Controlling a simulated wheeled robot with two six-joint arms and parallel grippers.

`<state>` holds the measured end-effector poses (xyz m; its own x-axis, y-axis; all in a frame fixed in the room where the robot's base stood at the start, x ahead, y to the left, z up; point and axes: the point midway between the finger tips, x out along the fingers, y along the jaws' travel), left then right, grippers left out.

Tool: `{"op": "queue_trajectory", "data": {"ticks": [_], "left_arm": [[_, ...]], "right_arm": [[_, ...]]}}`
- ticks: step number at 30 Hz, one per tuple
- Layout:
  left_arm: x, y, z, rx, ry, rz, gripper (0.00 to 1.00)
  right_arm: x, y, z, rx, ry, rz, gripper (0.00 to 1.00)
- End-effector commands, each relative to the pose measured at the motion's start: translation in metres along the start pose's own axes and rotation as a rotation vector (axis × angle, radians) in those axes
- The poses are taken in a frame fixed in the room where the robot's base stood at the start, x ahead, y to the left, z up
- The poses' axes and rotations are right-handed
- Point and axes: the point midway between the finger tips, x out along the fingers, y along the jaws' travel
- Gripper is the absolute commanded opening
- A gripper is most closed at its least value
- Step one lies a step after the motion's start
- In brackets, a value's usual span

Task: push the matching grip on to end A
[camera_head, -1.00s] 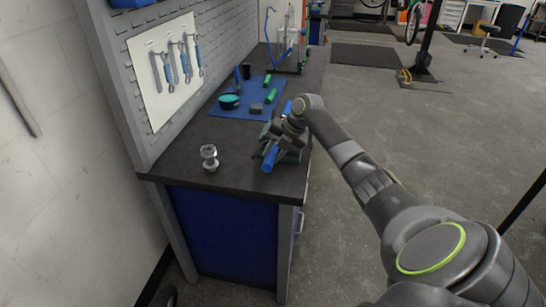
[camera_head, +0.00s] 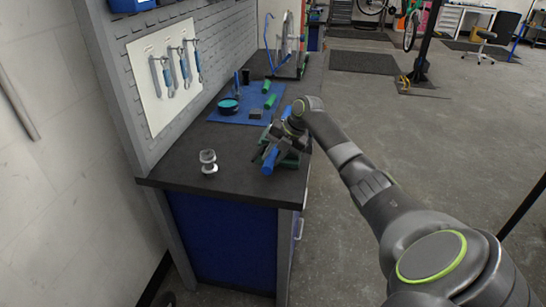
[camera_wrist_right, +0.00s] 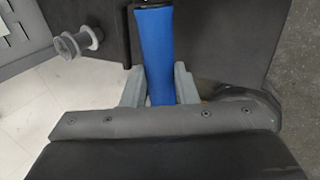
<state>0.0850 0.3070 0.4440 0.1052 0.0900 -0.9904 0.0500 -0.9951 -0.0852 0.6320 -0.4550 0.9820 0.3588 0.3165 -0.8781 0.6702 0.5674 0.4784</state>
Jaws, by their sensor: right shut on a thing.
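My right gripper (camera_head: 276,140) is low over the front right part of the bench. In the right wrist view its two fingers (camera_wrist_right: 159,88) are shut on a blue grip (camera_wrist_right: 155,50), one on each side. The grip's far end meets something dark at the picture's top edge. In the head view the grip's blue near end (camera_head: 270,160) shows beside the gripper, and a blue piece (camera_head: 287,111) shows beyond it. A dark green thing (camera_head: 291,159) is partly hidden under the gripper. I cannot make out end A or its mark. My left gripper is not in view.
Two green grips (camera_head: 270,101), a teal-topped round tin (camera_head: 228,105) and small dark items lie on a blue mat (camera_head: 240,117). A metal spool-like part (camera_head: 208,161) stands at the bench's front left. Tools hang on the white panel (camera_head: 164,62) at left.

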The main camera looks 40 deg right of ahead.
Motion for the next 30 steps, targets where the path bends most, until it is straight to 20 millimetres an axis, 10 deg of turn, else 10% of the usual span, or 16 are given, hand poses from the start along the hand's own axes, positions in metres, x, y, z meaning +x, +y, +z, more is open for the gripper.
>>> {"op": "queue_trajectory", "data": {"ticks": [8,9,14,30], "left_arm": [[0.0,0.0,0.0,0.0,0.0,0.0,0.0],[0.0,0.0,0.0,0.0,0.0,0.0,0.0],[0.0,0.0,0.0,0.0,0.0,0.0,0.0],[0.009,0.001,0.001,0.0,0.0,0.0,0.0]], "right_arm": [[-0.003,0.0,0.004,-0.002,-0.014,0.0,0.0],[-0.003,0.0,0.004,-0.002,-0.014,0.001,0.32],[-0.002,0.0,0.003,-0.001,-0.01,0.0,0.52],[-0.034,-0.001,0.003,-0.004,-0.01,-0.001,0.52]]}}
